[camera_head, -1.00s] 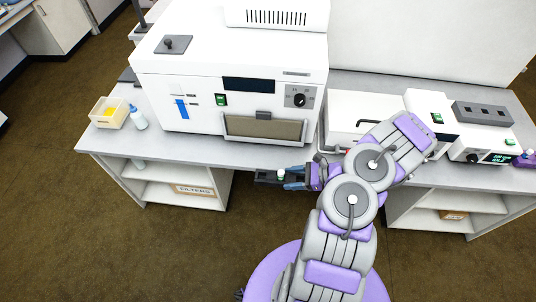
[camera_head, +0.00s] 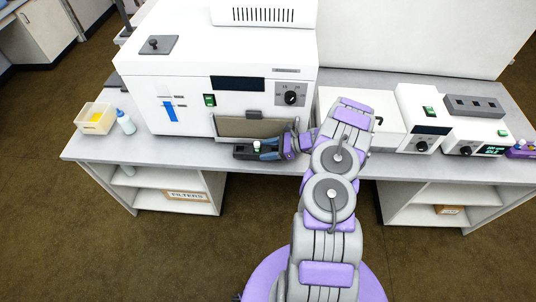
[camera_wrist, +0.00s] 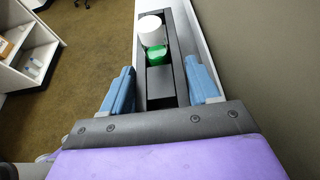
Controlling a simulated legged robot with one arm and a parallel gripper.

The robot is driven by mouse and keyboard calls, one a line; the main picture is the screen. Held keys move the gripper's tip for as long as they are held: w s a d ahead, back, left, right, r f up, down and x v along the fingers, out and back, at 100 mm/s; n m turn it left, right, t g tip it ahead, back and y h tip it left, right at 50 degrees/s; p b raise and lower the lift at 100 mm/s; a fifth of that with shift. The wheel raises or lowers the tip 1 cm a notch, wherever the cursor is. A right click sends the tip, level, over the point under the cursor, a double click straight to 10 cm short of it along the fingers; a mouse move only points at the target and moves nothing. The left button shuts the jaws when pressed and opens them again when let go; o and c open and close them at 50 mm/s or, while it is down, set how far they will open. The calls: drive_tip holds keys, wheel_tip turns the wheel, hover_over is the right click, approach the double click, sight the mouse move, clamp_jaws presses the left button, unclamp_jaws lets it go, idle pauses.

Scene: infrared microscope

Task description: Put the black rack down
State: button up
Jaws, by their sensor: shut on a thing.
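The black rack (camera_head: 243,152) is at the front edge of the bench, in front of the large white instrument's door. It holds a vial with a white cap and green body (camera_wrist: 150,40), which stands in one of its slots. My gripper (camera_head: 270,150) is shut on the rack's right end. In the wrist view the rack (camera_wrist: 161,85) lies between the two blue fingers. The underside of the rack is hidden, so I cannot tell whether it touches the bench.
The large white instrument (camera_head: 200,95) with a dark door panel (camera_head: 250,127) stands right behind the rack. A tray with yellow contents (camera_head: 96,118) and a small bottle (camera_head: 126,122) are at the left. The bench front (camera_head: 190,152) is clear.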

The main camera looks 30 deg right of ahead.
wheel_tip(320, 180, down, 3)
drive_tip(key=shift+r, duration=0.1)
drive_tip(key=o, duration=1.1)
drive_tip(key=shift+o, duration=0.2)
